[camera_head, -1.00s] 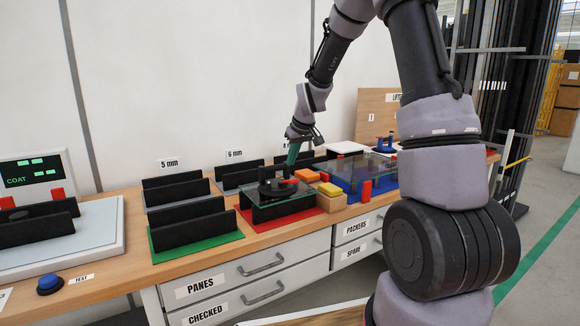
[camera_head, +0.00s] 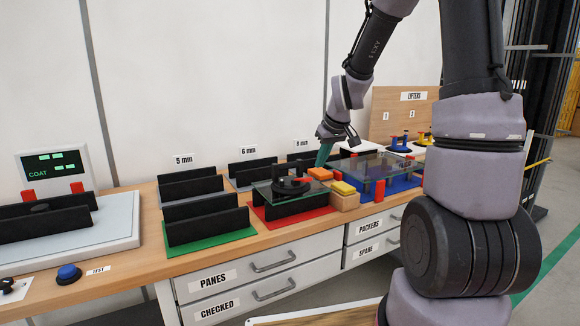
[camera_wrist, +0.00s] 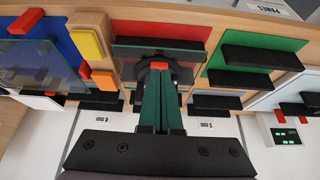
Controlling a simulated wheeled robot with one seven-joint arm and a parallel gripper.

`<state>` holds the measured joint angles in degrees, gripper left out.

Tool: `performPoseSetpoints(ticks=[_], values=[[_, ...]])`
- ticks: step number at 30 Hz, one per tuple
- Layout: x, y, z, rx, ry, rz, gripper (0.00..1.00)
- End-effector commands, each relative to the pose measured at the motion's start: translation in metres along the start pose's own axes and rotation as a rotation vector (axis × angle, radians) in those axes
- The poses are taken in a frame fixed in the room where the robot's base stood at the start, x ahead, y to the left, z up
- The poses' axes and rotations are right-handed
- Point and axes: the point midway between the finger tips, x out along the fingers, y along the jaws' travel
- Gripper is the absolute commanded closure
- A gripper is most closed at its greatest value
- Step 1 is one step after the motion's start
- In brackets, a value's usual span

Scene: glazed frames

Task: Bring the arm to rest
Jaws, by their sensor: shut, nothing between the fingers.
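My gripper (camera_head: 324,155) points down above the back of the bench, behind the black suction lifter (camera_head: 290,185) with a red tab. Its green fingers are together with nothing between them. In the wrist view the fingers (camera_wrist: 162,90) reach toward the lifter, whose dark ring shows partly behind their tips. I cannot tell whether they touch it. The lifter sits on a glass pane (camera_head: 268,190) in a black rack on a red mat (camera_head: 257,212). My arm is bent over the right part of the bench.
Black slotted racks (camera_head: 206,222) stand to the left, one on a green mat. A wood block with a yellow pad (camera_head: 343,188) and a glass pane over a blue mat (camera_head: 402,183) lie to the right. A lifter board (camera_head: 393,105) stands behind. The COAT display (camera_head: 52,165) is far left.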

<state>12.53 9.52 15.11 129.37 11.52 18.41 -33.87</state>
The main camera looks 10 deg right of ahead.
Motion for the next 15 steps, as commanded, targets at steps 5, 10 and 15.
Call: performPoseSetpoints(ticks=[5,10,15], values=[[-0.068,-0.011,0.006,0.099,0.034,0.028,1.00],[-0.140,-0.027,0.030,0.247,0.073,0.039,1.00],[-0.201,-0.045,0.065,0.407,0.115,0.022,1.00]])
